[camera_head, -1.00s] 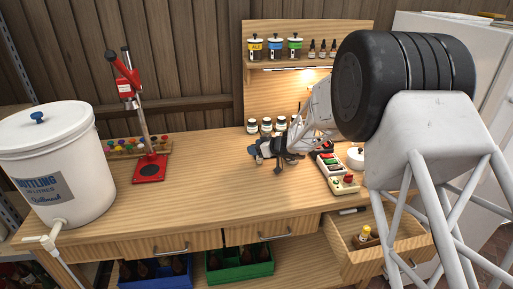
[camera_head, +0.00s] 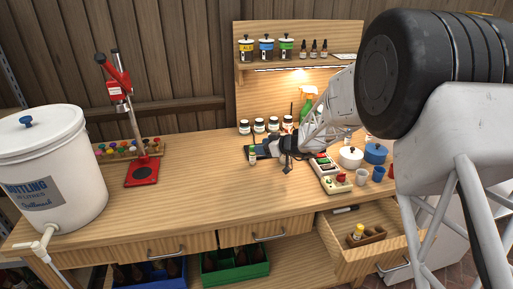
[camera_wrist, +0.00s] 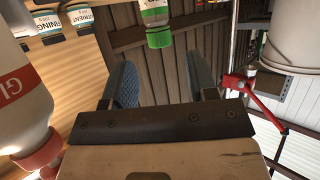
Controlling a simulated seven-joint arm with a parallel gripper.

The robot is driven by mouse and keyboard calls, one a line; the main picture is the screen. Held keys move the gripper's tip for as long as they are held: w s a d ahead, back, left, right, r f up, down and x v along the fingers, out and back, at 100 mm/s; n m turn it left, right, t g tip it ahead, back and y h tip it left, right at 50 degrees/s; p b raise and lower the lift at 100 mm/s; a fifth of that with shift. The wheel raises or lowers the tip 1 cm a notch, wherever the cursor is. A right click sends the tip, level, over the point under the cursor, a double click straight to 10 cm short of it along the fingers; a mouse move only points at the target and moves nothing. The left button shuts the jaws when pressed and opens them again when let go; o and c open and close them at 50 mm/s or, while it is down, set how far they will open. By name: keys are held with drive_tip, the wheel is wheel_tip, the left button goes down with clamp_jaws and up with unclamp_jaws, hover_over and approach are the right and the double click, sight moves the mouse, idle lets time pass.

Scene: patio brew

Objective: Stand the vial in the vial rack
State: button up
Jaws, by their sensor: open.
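A small vial with a green cap (camera_head: 252,156) stands upright on the bench at my fingertips. It also shows upside down in the wrist view (camera_wrist: 156,16), beyond the gap between the fingers and apart from them. My gripper (camera_head: 262,152) is open, low over the bench and pointing left; its two blue-grey fingers show in the wrist view (camera_wrist: 163,82) with nothing between them. A brown wooden rack (camera_head: 376,237) lies in the open drawer at the lower right, with a yellow-capped vial (camera_head: 357,232) at its left end.
Several jars (camera_head: 259,125) stand behind my gripper. A large red-labelled bottle (camera_wrist: 22,100) is close at the left of the wrist view. A tray with coloured items (camera_head: 328,172), a white pot (camera_head: 350,157) and cups stand right. The bench's middle is clear.

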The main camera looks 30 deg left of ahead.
drive_tip(key=shift+v, duration=2.3)
drive_tip(key=s+d+r+m+h, duration=0.2)
drive_tip(key=s+d+r, duration=0.25)
drive_tip(key=d, duration=0.55)
drive_tip(key=s+d+r+m+h, duration=0.2)
drive_tip(key=s+d+r+m, duration=0.3)
drive_tip(key=d, duration=0.6)
drive_tip(key=s+d+r+h, duration=0.1)
drive_tip(key=s+d+r, duration=0.4)
drive_tip(key=d, duration=0.5)
drive_tip(key=s+d+m+t+h, duration=0.2)
drive_tip(key=s+d+m+h, duration=0.6)
drive_tip(key=s+d, duration=1.8)
drive_tip(key=d+m, duration=0.3)
drive_tip(key=shift+s+d+r+t+h, duration=0.25)
drive_tip(key=shift+r+t+h, duration=0.05)
drive_tip(key=shift+h, duration=0.1)
